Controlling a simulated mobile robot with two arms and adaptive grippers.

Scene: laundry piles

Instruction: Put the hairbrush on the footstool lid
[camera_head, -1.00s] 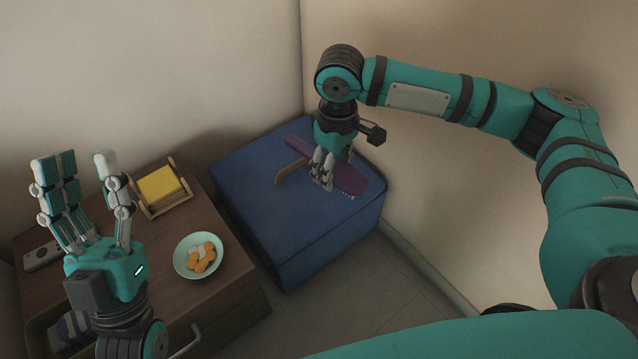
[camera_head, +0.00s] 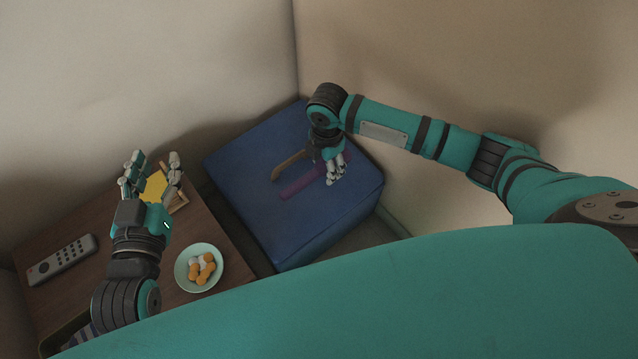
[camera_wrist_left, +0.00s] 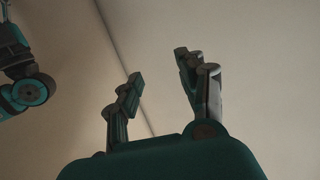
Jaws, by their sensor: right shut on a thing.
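The purple hairbrush (camera_head: 299,186) is at the footstool's blue lid (camera_head: 250,206) in the head view. My right gripper (camera_head: 334,176) is shut on it and hides part of it. I cannot tell whether the brush touches the lid or is just above it. My left gripper (camera_head: 152,172) is open and empty, above the wooden cabinet, away from the brush.
A brown wooden piece (camera_head: 287,168) lies on the lid beside the brush. On the cabinet (camera_head: 95,285) are a grey remote (camera_head: 62,260), a bowl (camera_head: 181,281) of orange and white pieces, and a wooden tray (camera_head: 179,203) with yellow contents. The lid's front is clear.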

